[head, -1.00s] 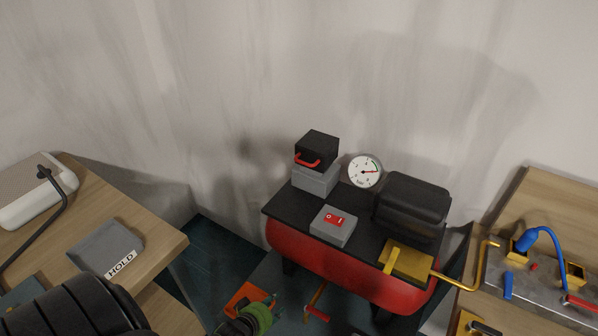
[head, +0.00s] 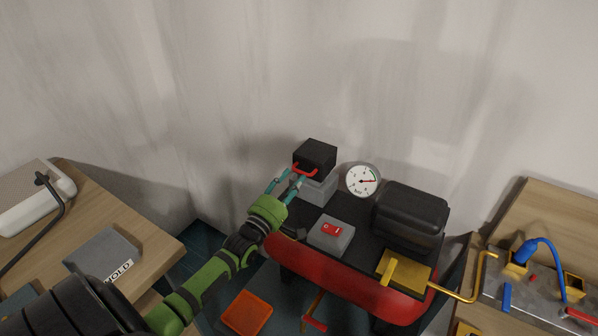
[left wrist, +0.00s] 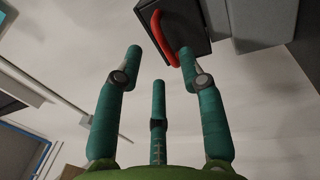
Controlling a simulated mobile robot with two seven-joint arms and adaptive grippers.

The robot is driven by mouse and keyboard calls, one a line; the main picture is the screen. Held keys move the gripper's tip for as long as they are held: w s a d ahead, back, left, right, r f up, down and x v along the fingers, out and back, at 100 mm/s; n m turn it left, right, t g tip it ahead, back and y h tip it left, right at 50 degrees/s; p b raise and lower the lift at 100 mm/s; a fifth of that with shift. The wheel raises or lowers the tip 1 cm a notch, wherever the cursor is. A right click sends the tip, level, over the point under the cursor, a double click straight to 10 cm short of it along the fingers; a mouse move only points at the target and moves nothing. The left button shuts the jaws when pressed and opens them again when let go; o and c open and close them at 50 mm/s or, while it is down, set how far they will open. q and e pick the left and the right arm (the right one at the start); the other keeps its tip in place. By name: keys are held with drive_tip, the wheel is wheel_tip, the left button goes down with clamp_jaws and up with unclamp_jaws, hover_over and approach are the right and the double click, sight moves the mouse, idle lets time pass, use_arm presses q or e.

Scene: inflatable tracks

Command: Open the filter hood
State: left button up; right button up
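The filter hood (head: 316,154) is a black box with a red handle (head: 308,169) on its front. It sits shut on a grey base (head: 318,190) at the back left of the compressor. My left gripper (head: 286,181) is just left of and in front of the hood, its fingers pointing toward it. In the left wrist view the teal fingers (left wrist: 157,65) are spread open with nothing between them. There the red handle (left wrist: 163,38) lies beyond the tips, nearest the right finger; whether they touch is unclear. My right gripper is in neither view.
The red compressor (head: 340,275) carries a red switch on a grey box (head: 331,235), a gauge (head: 362,180), a black motor cover (head: 411,215) and a yellow piece (head: 402,270). A wooden table (head: 150,245) stands left, a workbench (head: 525,215) right. An orange box (head: 247,313) lies below.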

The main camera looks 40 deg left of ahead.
sight(301, 172)
use_arm(q)
drive_tip(key=w, duration=0.3)
drive_tip(key=shift+w+a+r, duration=0.1)
drive_tip(key=shift+w, duration=0.35)
clamp_jaws()
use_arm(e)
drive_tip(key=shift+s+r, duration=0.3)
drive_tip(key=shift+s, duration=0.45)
